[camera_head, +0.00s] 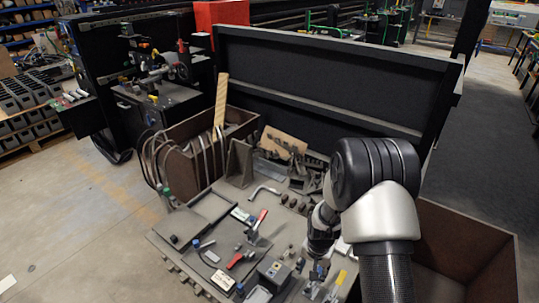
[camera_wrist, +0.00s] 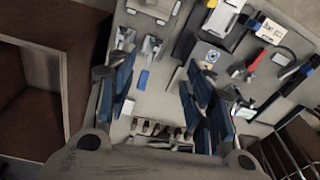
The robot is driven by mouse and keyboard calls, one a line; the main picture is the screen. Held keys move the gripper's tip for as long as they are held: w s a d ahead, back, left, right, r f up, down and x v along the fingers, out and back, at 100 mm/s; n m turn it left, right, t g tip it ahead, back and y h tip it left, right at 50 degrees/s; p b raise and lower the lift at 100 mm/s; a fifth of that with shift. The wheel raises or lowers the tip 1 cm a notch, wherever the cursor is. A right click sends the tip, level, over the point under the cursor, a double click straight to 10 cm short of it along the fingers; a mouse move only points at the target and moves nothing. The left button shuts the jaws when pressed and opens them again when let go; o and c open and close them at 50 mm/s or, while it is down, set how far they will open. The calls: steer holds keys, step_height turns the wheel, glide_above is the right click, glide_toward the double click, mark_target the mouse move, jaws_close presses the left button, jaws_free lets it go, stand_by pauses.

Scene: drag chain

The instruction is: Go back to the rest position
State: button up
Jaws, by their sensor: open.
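My gripper (camera_wrist: 160,95) is open in the wrist view, with its blue-padded fingers spread apart and nothing held between them. It points down over the cluttered grey worktable (camera_head: 190,235). In the head view my gripper (camera_head: 318,278) hangs above the table's front right part, partly hidden by my own arm. Whether the fingertips touch anything on the table cannot be told. Below the fingers in the wrist view lie a small blue-handled tool (camera_wrist: 143,79) and a row of small dark parts (camera_wrist: 155,129).
A red-handled clamp (camera_head: 257,222), a bent metal pipe (camera_head: 264,190) and a grey box (camera_head: 274,273) lie on the table. A brown bin (camera_head: 182,128) with hoses stands at back left, another brown bin (camera_head: 465,245) at right. A black panel (camera_head: 320,80) rises behind.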

steer(key=s+r+n+t, duration=0.1)
steer(key=s+r, duration=0.3)
steer(key=r, duration=0.9)
steer(key=s+r+n+t, duration=0.1)
steer(key=s+r+n, duration=0.15)
steer(key=r, duration=1.05)
steer(key=s+r+n, duration=0.1)
steer(key=s+r, duration=0.4)
steer(key=s, duration=0.4)
steer(key=s+r+n+t, duration=0.1)
steer(key=s+r, duration=0.4)
steer(key=s, duration=0.5)
steer(key=shift+s+r+t, duration=0.15)
steer(key=shift+t, duration=0.15)
